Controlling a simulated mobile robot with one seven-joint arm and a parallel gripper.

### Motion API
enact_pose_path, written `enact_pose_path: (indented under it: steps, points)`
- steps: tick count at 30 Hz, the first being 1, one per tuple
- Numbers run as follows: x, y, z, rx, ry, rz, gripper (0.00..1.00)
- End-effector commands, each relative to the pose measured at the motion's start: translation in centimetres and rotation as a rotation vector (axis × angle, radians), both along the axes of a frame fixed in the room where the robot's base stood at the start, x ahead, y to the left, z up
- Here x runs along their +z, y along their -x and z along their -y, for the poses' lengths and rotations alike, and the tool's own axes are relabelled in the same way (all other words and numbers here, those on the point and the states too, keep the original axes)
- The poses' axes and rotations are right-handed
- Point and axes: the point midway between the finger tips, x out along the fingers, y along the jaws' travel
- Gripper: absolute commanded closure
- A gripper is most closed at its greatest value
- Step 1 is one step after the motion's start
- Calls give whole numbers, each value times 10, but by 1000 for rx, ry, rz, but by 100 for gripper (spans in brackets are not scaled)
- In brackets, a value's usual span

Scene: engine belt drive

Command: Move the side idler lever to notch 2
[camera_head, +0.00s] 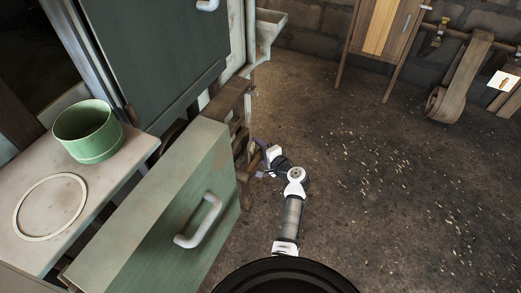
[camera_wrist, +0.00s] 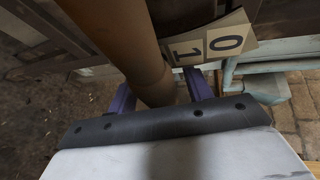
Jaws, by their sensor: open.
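The side idler lever (camera_wrist: 118,40) is a thick brown rod that fills the upper middle of the wrist view. Its end comes down between the two purple fingers of my gripper (camera_wrist: 160,97). The fingers are open, one on each side of the rod; I cannot tell whether either touches it. A tan notch plate (camera_wrist: 226,37) beside the rod shows the numbers 0 and 1. The rod hides the rest of the plate, and no 2 is visible. In the head view my gripper (camera_head: 259,162) is at the machine's side, small and partly hidden, beside the brown lever (camera_head: 254,160).
A green drawer front (camera_head: 185,205) with a white handle stands left of my arm. A green pot (camera_head: 88,131) and a pale ring (camera_head: 50,207) rest on the counter (camera_head: 110,170). The floor (camera_head: 350,180) to the right is clear apart from scattered bits.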

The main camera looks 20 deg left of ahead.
Motion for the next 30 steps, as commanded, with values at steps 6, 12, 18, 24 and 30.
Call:
enact_pose_path:
  steps: [6,12,18,24,30]
  points:
    - [3,10,13,-2,0,1,50]
    - [12,37,48,-5,0,0,50]
    - [23,63,81,-3,1,0,50]
    - [30,79,100,-1,0,-1,50]
    - [33,83,106,-1,0,0,50]
